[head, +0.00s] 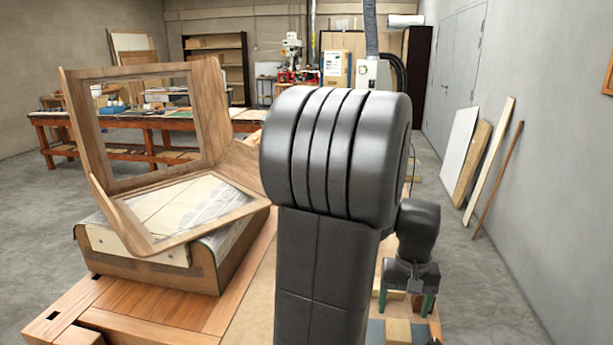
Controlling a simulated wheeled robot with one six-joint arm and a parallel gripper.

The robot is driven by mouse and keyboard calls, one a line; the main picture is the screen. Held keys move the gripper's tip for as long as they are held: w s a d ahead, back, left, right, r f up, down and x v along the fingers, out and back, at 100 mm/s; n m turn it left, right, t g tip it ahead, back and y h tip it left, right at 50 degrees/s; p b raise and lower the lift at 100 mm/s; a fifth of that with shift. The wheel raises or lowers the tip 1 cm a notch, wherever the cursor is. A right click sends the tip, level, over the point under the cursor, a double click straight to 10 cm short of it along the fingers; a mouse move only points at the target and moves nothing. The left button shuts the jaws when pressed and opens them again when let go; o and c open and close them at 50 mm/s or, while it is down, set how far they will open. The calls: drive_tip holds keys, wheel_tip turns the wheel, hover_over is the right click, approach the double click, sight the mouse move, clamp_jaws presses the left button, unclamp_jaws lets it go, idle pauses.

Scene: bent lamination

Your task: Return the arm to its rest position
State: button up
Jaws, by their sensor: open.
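My arm rises in the middle of the head view, its large dark rounded joint close to the camera and hiding much of the bench behind it. My gripper (406,299) hangs at the lower right, pointing down, with two green-tipped fingers spread apart. It is open and I see nothing between the fingers. Small wooden blocks (397,331) lie below and near it. Whether the fingers touch any of them cannot be told from here.
A bent wooden frame (143,75) stands on a curved form (150,270) on the wooden workbench (155,305) at left. A long bench (150,122) stands further back. Boards (470,160) lean on the right wall. The floor at right is clear.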

sight(398, 329)
wheel_tip(398, 329, down, 7)
drive_tip(key=shift+w+r, duration=0.1)
drive_tip(key=shift+r, duration=1.4)
